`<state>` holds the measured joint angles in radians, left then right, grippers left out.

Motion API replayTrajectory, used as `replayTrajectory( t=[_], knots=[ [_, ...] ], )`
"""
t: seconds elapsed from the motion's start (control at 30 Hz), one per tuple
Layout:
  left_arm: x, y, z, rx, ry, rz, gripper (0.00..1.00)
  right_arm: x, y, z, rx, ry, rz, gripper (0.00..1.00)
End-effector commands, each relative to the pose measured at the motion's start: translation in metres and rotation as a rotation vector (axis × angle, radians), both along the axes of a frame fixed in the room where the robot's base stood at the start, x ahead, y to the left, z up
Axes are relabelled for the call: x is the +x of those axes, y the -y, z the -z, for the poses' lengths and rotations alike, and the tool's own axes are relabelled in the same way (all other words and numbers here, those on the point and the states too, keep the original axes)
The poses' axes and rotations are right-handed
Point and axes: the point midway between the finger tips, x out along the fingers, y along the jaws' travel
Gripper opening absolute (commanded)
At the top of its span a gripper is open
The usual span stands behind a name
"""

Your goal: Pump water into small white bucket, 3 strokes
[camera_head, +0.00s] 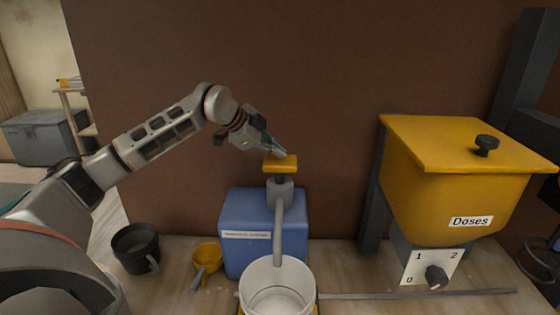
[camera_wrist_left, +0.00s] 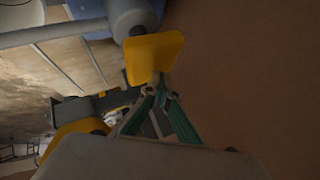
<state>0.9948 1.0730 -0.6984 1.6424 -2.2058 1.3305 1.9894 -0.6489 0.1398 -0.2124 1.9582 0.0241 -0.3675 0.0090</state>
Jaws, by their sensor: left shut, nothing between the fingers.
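The small white bucket (camera_head: 249,290) stands at the front under the pump's grey spout pipe (camera_head: 277,235); its inside looks pale and I cannot tell the water level. The pump has a yellow push pad (camera_head: 280,167) on a grey head, on a blue labelled tank (camera_head: 245,215). My left gripper (camera_head: 280,151) is shut and empty, fingertips at the top of the pad; I cannot tell if they touch. In the left wrist view the yellow pad (camera_wrist_left: 154,57) lies just beyond the closed fingertips (camera_wrist_left: 157,86). My right gripper is not in view.
A yellow hopper (camera_head: 450,190) marked Doses, with a dial (camera_head: 436,276), stands at the right. A thin grey rod (camera_head: 420,294) lies right of the white bucket. A brown wall is behind.

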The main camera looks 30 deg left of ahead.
Motion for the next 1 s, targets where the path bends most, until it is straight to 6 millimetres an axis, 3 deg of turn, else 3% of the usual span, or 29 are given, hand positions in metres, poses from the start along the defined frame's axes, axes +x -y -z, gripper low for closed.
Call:
replayTrajectory(
  t=[1.0],
  knots=[
    [0.000,0.000,0.012,0.001,-0.001,0.000,0.00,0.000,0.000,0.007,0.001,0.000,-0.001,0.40]
  ],
)
